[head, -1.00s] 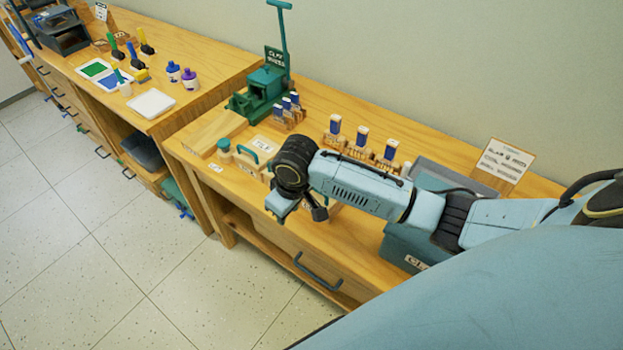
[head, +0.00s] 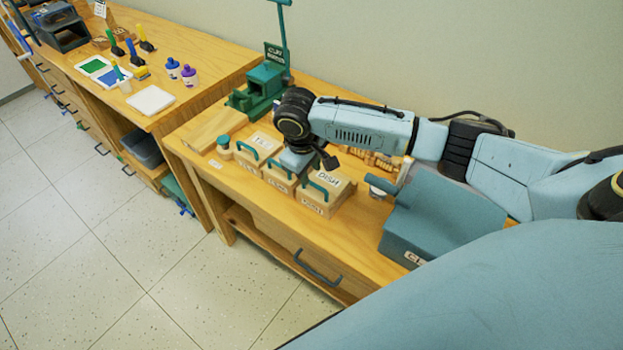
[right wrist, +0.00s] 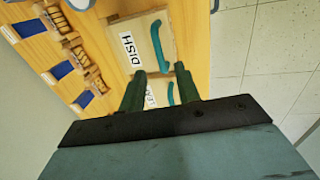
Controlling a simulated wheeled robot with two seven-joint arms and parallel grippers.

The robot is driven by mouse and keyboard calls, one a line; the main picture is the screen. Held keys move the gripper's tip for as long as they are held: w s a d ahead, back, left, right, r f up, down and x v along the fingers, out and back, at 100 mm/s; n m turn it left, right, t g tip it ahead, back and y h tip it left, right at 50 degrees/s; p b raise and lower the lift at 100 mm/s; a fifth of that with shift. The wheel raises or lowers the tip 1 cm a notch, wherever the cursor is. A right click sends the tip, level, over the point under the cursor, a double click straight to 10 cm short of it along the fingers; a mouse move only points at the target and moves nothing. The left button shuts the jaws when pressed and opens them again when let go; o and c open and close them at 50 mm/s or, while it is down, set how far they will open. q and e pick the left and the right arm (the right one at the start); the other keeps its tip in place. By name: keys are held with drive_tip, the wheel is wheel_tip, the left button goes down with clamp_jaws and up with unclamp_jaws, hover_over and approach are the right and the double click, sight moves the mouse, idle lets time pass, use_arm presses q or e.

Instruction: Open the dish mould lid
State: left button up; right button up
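The dish mould (head: 338,194) is a pale wooden block with a teal handle (head: 321,186) on its lid, at the right end of a row of similar moulds on the bench. Its lid looks closed. The right wrist view shows its DISH label (right wrist: 130,48) and handle (right wrist: 159,45) just beyond my fingertips. My right gripper (head: 296,162) is over the row, left of and behind the dish mould. In the right wrist view its two fingers (right wrist: 160,73) are apart, and nothing is held between them. My left gripper is not in view.
The leaf mould (head: 279,177) stands left of the dish mould, with another handled mould (head: 253,151) beyond it. A grey-blue bin (head: 440,215) stands to the right. A green clay press (head: 265,85) is at the back left.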

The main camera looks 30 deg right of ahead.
sight(313, 183)
drive_tip(key=shift+w+d+f, duration=0.1)
drive_tip(key=shift+d+f, duration=0.1)
drive_tip(key=shift+f, duration=0.9)
drive_tip(key=shift+w+d+f, duration=0.1)
drive_tip(key=shift+d+f, duration=0.1)
drive_tip(key=shift+f, duration=0.9)
drive_tip(key=shift+c, duration=0.2)
clamp_jaws()
